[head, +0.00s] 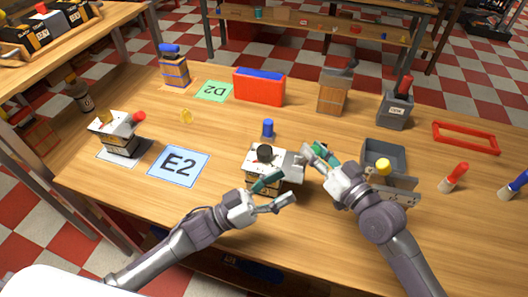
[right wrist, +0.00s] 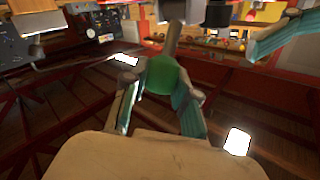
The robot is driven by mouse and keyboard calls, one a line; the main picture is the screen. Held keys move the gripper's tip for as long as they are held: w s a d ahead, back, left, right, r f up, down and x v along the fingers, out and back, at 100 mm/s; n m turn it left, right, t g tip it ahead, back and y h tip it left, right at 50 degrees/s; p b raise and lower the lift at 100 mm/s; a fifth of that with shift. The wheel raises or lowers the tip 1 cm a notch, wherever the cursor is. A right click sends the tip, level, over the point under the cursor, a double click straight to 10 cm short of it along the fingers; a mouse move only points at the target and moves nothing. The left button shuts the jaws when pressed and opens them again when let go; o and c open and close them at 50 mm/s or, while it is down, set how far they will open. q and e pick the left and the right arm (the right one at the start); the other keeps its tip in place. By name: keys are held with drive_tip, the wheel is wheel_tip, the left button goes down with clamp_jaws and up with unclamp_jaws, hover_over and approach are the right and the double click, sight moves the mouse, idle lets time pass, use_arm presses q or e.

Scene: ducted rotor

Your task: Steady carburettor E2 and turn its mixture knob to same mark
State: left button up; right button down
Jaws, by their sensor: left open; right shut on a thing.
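A carburettor (head: 262,158) with a pale top, a dark round knob and a darker lower body stands upright at the table's middle. I cannot tell if it is E2; the blue E2 card (head: 178,166) lies to its left. My left gripper (head: 277,191) is open at the carburettor's front, one finger close to its lower body; contact is unclear. My right gripper (head: 314,154) is at its right side. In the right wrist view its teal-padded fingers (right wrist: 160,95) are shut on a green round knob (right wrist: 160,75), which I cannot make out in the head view.
A similar unit (head: 118,132) with a red knob stands left on a white sheet. A blue peg (head: 268,129) stands behind the middle carburettor. A grey tray (head: 384,154) and a yellow-knobbed unit (head: 383,168) are near my right arm. A red box (head: 259,86) stands behind.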

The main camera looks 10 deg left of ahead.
use_arm(q)
drive_tip(key=w+a+f+m+g, duration=0.2)
drive_tip(key=a+m+g, duration=0.1)
drive_tip(key=a+g, duration=0.3)
drive_tip(key=m+y, duration=0.2)
drive_tip(key=m, duration=0.1)
approach(264, 153)
drive_tip(key=x, duration=0.6)
drive_tip(key=w+f+x, duration=0.1)
drive_tip(key=x, duration=0.3)
drive_tip(key=shift+w+a+f, duration=0.1)
drive_tip(key=shift+w, duration=0.05)
drive_tip(key=c, duration=1.2)
drive_tip(key=shift+n+t, duration=0.3)
drive_tip(key=shift+n, duration=0.1)
